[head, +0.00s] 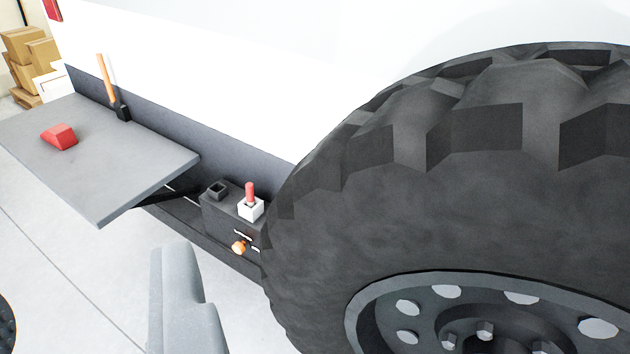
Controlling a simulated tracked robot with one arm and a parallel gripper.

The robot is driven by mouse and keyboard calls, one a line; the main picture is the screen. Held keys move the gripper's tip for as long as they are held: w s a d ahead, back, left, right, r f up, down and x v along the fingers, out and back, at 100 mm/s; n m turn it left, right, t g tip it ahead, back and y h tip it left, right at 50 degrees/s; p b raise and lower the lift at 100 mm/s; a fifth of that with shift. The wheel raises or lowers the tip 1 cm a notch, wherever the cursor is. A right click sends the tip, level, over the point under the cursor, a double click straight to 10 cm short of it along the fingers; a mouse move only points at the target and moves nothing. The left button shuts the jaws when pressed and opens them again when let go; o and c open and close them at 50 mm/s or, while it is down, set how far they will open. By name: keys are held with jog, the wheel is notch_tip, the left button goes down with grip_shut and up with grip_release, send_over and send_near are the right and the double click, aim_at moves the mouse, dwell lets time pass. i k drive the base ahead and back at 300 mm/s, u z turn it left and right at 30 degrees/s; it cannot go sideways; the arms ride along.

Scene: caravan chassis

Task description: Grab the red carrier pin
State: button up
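The red carrier pin (250,192) stands upright in a white square holder (251,208) on top of a dark box beside the big tyre. Its lower end is hidden inside the holder. A grey part of my gripper (181,285) shows at the bottom of the view, below and left of the pin and apart from it. Its fingers overlap in this view, so I cannot tell whether it is open or shut. I see nothing held in it.
A big black tyre (450,190) fills the right side, close to the pin. The dark box (226,212) has an empty square socket and an orange knob (239,247). A grey shelf (100,165) at left carries a red block (60,137) and an orange-handled tool (107,80).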

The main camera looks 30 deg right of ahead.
aim_at(249, 186)
jog(key=z, duration=0.05)
jog(key=i, duration=0.3)
jog(key=z, duration=0.15)
jog(key=k, duration=0.7)
jog(key=z, duration=0.2)
jog(key=i, duration=0.7)
jog(key=u, duration=0.1)
jog(key=k, duration=1.05)
jog(key=u, duration=0.95)
jog(key=i, duration=1.55)
jog(key=u, duration=0.2)
